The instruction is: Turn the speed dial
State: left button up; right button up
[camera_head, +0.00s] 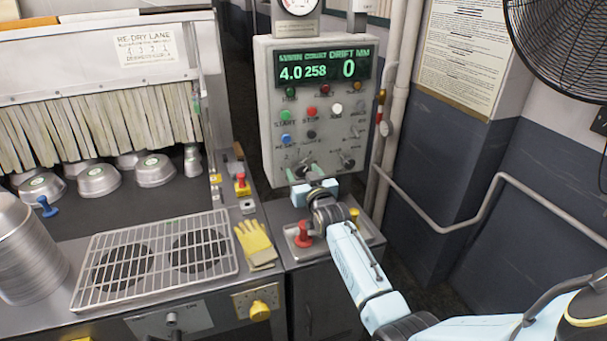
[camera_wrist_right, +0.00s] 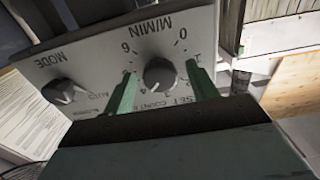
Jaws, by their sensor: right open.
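The speed dial (camera_wrist_right: 160,74), a dark round knob marked M/MIN with numbers around it, is on the grey control panel. In the right wrist view it shows between the two green fingers of my right gripper (camera_wrist_right: 162,88). The gripper is open, one finger on each side of the dial; I cannot tell whether they touch it. In the head view my right gripper (camera_head: 304,180) is at the panel's lower left, just below the dial (camera_head: 303,164). My left gripper is not in view.
The MODE knob (camera_wrist_right: 64,91) is beside the dial. The panel's display (camera_head: 322,69) reads 4.0, 258 and 0. A red mushroom button (camera_head: 303,236) stands close to my right wrist. A yellow glove (camera_head: 255,243) and wire rack (camera_head: 158,258) lie to the left.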

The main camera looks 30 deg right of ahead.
jog(key=shift+s, duration=0.1)
jog(key=v, duration=1.3)
jog(key=shift+s+f, duration=0.1)
jog(key=shift+s, duration=0.05)
